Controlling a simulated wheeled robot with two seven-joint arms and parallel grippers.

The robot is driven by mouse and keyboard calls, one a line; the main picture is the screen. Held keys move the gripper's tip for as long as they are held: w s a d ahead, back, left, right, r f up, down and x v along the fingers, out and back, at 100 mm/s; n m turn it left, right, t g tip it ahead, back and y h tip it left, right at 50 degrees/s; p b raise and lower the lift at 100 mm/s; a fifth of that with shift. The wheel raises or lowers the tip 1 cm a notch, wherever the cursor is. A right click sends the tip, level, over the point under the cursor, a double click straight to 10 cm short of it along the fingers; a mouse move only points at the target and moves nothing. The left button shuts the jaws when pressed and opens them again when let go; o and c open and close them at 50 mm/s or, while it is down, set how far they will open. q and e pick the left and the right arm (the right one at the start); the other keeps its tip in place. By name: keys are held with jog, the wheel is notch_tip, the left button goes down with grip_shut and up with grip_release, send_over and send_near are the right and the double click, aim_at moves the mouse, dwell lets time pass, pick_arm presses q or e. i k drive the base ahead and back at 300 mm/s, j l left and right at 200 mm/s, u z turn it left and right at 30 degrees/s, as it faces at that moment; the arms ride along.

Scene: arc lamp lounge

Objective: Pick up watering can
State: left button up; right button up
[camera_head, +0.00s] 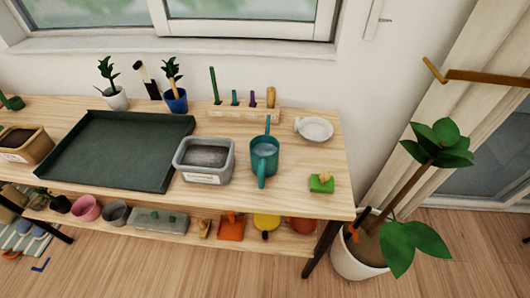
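A teal watering can (265,155) stands upright on the wooden table (330,205), towards its right end. A thin part of it points up and away at the back, and a handle-like loop faces me at the front. It stands just right of a grey rectangular planter (204,160), with a small gap. Neither of my grippers shows in the head view, and nothing is touching the can.
A dark green tray (120,150) fills the table's left part. Several pots sit on the lower shelf. A potted plant (356,258) stands on the floor at right.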

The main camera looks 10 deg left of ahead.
aim_at(264, 149)
jog(key=z, duration=1.25)
jog(key=u, duration=1.5)
jog(key=k+l+u, duration=0.15)
jog(key=u, duration=0.35)
jog(key=k+u, duration=0.3)
jog(key=u, duration=0.15)
